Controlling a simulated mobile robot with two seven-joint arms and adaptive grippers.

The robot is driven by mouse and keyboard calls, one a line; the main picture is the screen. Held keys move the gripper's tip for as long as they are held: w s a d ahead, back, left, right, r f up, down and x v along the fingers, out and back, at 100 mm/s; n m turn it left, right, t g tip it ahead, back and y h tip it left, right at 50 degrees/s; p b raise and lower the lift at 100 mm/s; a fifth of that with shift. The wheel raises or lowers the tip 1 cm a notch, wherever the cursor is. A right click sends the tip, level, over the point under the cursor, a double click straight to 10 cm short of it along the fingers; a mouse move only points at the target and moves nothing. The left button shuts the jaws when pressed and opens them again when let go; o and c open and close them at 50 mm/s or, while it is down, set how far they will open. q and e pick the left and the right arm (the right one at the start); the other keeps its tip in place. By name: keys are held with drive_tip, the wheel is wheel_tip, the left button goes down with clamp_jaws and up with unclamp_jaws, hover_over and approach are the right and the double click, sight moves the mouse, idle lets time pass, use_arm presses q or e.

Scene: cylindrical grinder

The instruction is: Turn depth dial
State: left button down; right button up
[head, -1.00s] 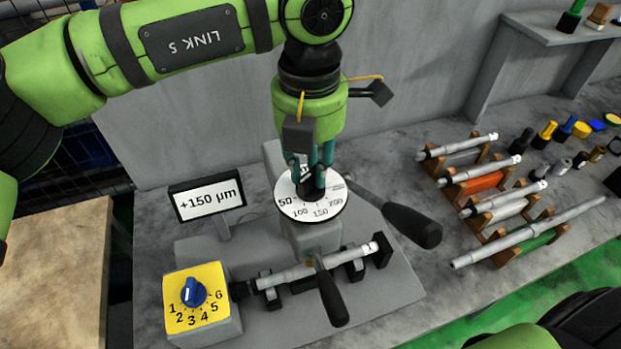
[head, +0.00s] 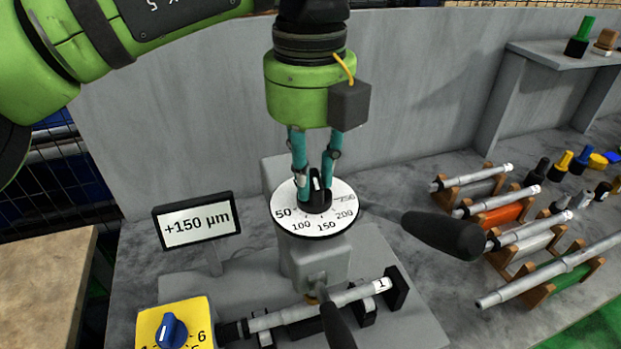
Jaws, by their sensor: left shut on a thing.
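The depth dial (head: 292,222) is a white disc with black numbers from 50 to 250, mounted on top of the grey grinder head. Its black centre knob (head: 318,205) stands up and carries a white line. My left gripper (head: 313,190) points down from above, its teal fingers on either side of the knob and shut on it. The display (head: 197,222) to the left reads +150 µm. My right gripper is not in view.
A black-handled lever (head: 445,234) reaches right from beside the dial, and another handle (head: 337,325) hangs in front. A workpiece marked 1 (head: 350,301) lies below. A yellow selector with a blue knob (head: 172,330) is at lower left. Racked shafts (head: 515,235) stand right.

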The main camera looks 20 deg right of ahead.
use_arm(q)
drive_tip(key=shift+f+n+b, duration=0.1)
drive_tip(key=shift+n+b, duration=0.35)
drive_tip(key=shift+n, duration=0.35)
drive_tip(key=c, duration=1)
unclamp_jaws()
drive_tip(key=shift+c, duration=0.2)
drive_tip(key=shift+r, duration=0.2)
wheel_tip(320, 180, up, 12)
drive_tip(key=shift+f, duration=0.15)
